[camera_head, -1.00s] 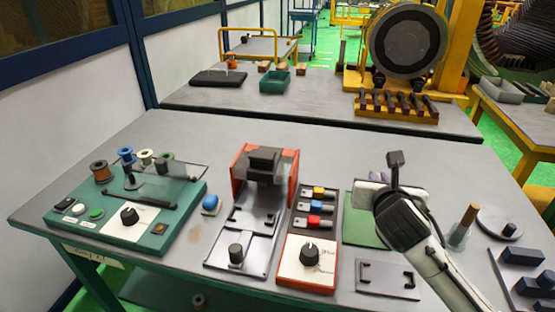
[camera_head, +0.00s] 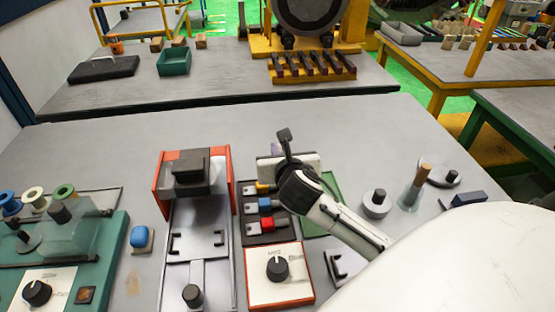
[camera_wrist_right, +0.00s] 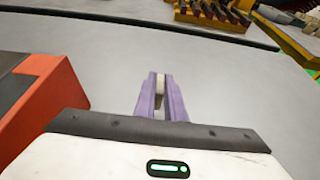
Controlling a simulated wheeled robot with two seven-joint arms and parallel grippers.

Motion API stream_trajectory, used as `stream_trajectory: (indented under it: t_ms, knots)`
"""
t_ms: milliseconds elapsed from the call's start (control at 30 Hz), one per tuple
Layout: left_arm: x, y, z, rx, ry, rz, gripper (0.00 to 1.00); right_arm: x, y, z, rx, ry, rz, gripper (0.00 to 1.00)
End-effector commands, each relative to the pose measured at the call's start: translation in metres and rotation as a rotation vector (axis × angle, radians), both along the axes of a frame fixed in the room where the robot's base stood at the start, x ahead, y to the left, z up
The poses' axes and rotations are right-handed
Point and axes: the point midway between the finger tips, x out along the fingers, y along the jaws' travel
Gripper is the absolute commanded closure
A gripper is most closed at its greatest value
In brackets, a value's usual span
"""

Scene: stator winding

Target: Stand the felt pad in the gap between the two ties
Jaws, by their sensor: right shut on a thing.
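My right gripper (camera_head: 290,162) is above the table, to the right of the red-sided fixture. In the right wrist view its two purple fingers (camera_wrist_right: 161,98) are shut on a small pale beige piece (camera_wrist_right: 159,84). The piece stands upright between them and looks like the felt pad; most of it is hidden by the fingers. In the head view the fingertips and the held piece are hidden behind the gripper body. I cannot pick out the two ties or their gap in either view. My left gripper is out of view.
The red-sided fixture (camera_head: 224,181) with a dark block on top stands left of my right gripper; its red side (camera_wrist_right: 45,95) is close in the wrist view. A tool tray (camera_head: 244,239) and green mat (camera_head: 331,183) lie near.

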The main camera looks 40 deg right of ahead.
Motion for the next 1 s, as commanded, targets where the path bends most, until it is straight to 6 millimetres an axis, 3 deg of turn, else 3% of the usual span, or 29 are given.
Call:
stream_trajectory:
  t_ms: [200,600,633,733,1000]
  knots:
    - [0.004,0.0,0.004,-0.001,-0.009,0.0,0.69,-0.001,0.0,-0.031,0.0,0.003,-0.001,1.0]
    - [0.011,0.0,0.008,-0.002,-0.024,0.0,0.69,0.0,0.0,-0.037,0.0,0.002,0.0,1.0]
    - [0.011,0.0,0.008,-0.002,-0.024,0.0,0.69,0.0,0.0,-0.037,0.0,0.001,0.0,0.88]
    - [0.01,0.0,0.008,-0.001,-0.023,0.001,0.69,0.0,0.0,-0.037,0.001,0.001,0.0,0.71]
    - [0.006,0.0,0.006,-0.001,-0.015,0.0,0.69,0.0,0.0,-0.036,0.001,0.001,0.0,0.71]
